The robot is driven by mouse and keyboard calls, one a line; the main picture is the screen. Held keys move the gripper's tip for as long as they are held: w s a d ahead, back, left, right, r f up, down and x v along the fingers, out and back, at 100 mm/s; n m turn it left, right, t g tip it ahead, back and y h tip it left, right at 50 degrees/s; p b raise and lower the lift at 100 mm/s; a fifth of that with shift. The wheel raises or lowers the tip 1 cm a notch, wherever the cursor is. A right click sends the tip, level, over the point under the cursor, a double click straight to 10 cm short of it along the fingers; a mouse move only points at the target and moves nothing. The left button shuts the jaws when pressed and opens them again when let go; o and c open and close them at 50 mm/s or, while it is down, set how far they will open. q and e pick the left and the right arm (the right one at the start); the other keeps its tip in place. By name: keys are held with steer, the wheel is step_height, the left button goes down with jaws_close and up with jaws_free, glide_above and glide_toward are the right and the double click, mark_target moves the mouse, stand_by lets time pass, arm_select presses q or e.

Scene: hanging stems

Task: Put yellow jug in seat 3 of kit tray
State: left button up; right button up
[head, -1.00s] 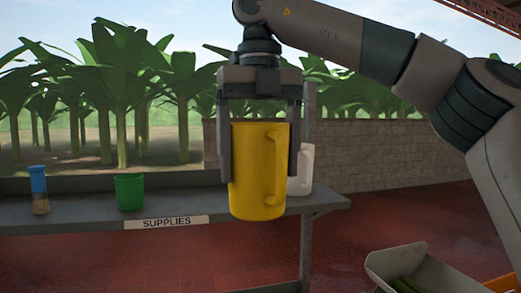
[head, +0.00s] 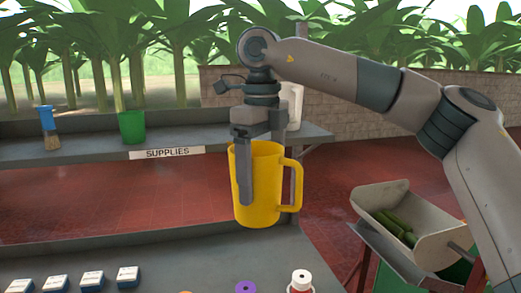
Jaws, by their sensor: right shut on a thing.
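The yellow jug (head: 267,205) hangs upright in my right gripper (head: 258,190), its handle to the right. The gripper is shut on the jug from above, with one finger in front of its near side. The jug is in the air between the supplies shelf and a nearer grey surface. My left gripper is not in view. I cannot make out the kit tray or its seats in this view.
The shelf labelled SUPPLIES (head: 167,153) holds a brush (head: 50,130), a green cup (head: 132,127) and a white jug (head: 291,105). Blue-and-white boxes (head: 92,281), a purple disc (head: 246,287) and a white-capped item (head: 301,279) are at the bottom. A trough (head: 440,235) of green stems stands right.

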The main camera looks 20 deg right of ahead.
steer(key=s+d+f+n+b, duration=0.15)
steer(key=f+n, duration=0.55)
steer(key=f, duration=0.9)
steer(key=s+d+f+n, duration=0.15)
steer(key=f+n, duration=0.55)
steer(key=f, duration=0.8)
steer(key=s+d+f+n+b, duration=0.2)
steer(key=s+f+n, duration=1.1)
steer(key=f, duration=0.7)
steer(key=shift+s+n, duration=0.4)
steer(key=shift+s, duration=0.7)
